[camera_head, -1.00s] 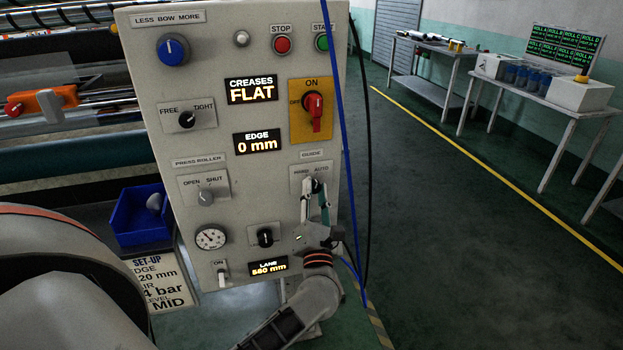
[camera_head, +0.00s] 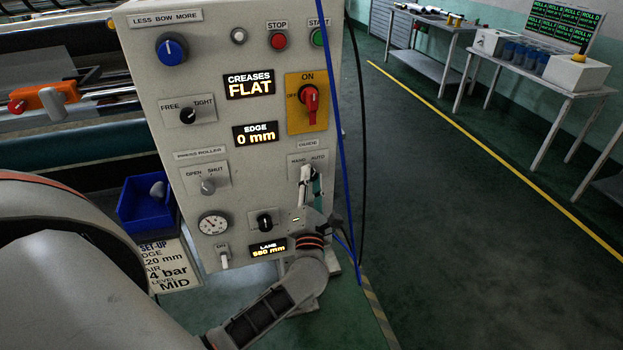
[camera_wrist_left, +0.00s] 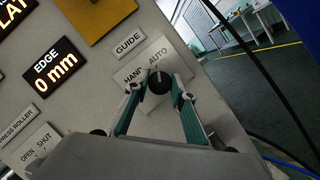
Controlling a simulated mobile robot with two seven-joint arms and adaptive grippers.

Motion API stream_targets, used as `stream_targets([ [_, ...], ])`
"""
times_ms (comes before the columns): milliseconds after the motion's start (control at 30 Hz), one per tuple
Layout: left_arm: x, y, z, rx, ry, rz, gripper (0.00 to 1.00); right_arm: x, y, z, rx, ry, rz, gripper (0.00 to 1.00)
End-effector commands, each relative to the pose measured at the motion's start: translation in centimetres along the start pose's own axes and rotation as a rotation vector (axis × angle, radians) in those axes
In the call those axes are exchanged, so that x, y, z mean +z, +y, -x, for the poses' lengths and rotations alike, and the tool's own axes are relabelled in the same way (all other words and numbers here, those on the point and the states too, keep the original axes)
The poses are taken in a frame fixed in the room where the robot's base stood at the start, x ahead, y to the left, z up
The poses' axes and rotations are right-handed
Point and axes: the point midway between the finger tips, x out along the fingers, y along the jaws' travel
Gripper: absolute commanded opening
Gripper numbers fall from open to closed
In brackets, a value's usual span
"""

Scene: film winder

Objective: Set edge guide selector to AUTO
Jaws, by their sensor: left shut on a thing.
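The edge guide selector is a black round knob (camera_wrist_left: 159,82) on a pale plate (camera_wrist_left: 182,65) marked HAND and AUTO, under a GUIDE label. In the wrist view a small light mark on the knob points up the picture, toward the AUTO word. My left gripper (camera_wrist_left: 160,80) is shut on the knob, one finger on each side. In the head view the left gripper (camera_head: 306,174) reaches up to the selector plate (camera_head: 319,166) from below and its fingers hide most of the knob. My right gripper is in neither view.
The control panel (camera_head: 215,130) carries a red switch (camera_head: 311,97) on a yellow plate above the selector. The EDGE display (camera_head: 256,134) reads 0 mm. Blue and black cables hang along the panel's right edge. The floor to the right is open up to the tables.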

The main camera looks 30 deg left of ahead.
Motion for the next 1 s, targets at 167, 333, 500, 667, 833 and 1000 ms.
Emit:
stream_targets([
  [167,0.0,0.0,0.0,-0.001,-0.001,-0.002,0.41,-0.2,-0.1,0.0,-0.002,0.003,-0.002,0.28],
  [333,0.0,0.0,0.0,0.000,0.000,-0.001,0.41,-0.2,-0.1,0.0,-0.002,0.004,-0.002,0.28],
  [500,0.0,0.0,0.2,-0.001,0.000,0.000,0.41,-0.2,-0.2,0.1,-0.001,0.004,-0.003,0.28],
  [667,-0.1,-0.1,1.8,-0.003,0.001,0.000,0.41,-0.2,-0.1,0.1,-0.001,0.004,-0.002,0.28],
  [833,-0.1,-0.1,5.2,-0.004,0.002,0.000,0.41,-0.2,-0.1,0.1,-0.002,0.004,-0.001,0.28],
  [1000,-0.1,-0.1,8.5,-0.004,0.001,0.000,0.41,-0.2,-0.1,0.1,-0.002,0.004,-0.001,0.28],
])
